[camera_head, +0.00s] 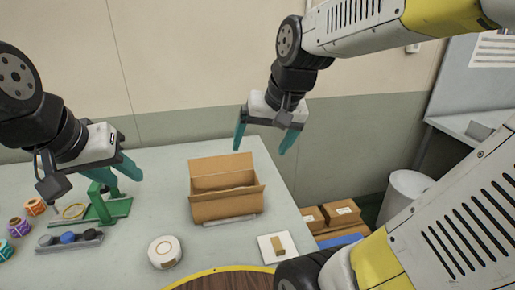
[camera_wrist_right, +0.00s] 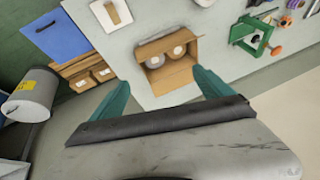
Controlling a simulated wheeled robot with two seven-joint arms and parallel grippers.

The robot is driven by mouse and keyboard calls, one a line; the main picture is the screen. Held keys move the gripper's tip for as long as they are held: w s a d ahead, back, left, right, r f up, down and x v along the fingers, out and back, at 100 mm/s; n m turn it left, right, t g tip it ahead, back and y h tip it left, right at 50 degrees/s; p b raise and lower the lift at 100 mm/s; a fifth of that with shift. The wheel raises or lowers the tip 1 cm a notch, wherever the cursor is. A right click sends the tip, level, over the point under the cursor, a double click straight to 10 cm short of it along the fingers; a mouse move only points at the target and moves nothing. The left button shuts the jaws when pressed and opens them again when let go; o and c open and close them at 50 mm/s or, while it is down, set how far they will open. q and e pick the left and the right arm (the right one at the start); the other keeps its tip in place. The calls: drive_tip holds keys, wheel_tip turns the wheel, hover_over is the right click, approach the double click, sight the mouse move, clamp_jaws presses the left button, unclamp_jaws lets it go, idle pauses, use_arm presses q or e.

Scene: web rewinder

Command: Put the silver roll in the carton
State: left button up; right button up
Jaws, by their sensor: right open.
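The open brown carton (camera_head: 228,207) stands on the grey table with its flaps up. In the right wrist view the carton (camera_wrist_right: 172,78) holds two pale round rolls, a nearer one (camera_wrist_right: 155,61) and a farther one (camera_wrist_right: 178,50); I cannot tell whether either is the silver roll. A white roll with a brown patch (camera_head: 164,253) lies on the table in front of the carton. My right gripper (camera_head: 263,147) is open and empty, above and behind the carton's right side. My left gripper (camera_head: 130,177) is open, over the green stand at the left.
A green stand (camera_head: 104,212), a grey tray of dark parts (camera_head: 70,239) and coloured spools (camera_head: 19,227) occupy the left. A white card with a tan block (camera_head: 277,247) lies at the right edge. Boxes (camera_head: 341,212) and a bin (camera_head: 402,191) stand beyond the table.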

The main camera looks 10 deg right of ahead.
drive_tip(key=s+n+t, duration=0.1)
drive_tip(key=s, duration=0.5)
drive_tip(key=shift+s+r+n, duration=0.15)
drive_tip(key=shift+r+n, duration=0.2)
drive_tip(key=shift+n, duration=0.05)
idle(0.6)
